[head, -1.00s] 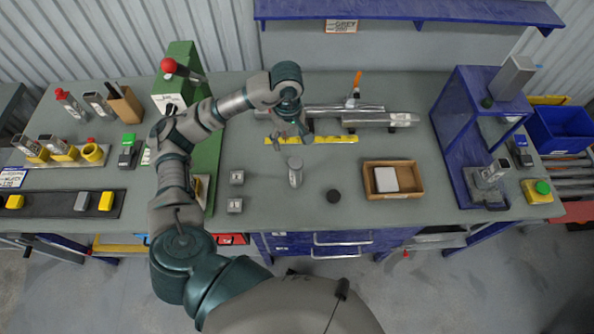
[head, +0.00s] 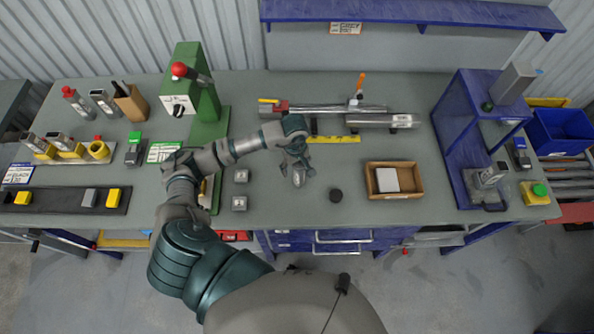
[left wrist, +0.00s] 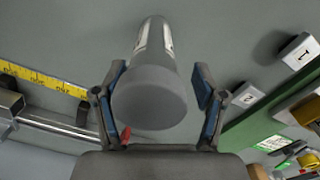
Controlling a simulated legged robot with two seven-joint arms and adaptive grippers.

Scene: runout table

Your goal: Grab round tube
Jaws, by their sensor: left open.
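The round tube (head: 299,179) is a grey cylinder standing upright on the table, just below my left gripper in the head view. In the left wrist view the tube (left wrist: 150,90) shows its round end close up, between the two fingers. My left gripper (head: 296,165) is open, with a finger on each side of the tube; it also shows in the left wrist view (left wrist: 160,100). I cannot tell whether either finger touches it. My right gripper is not in view.
A yellow ruler (head: 333,139) and a metal rail assembly (head: 350,115) lie behind the tube. A black puck (head: 335,195) and a wooden tray (head: 416,194) are to the right. Two grey blocks (head: 240,204) sit left. A green press (head: 207,110) stands at the back left.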

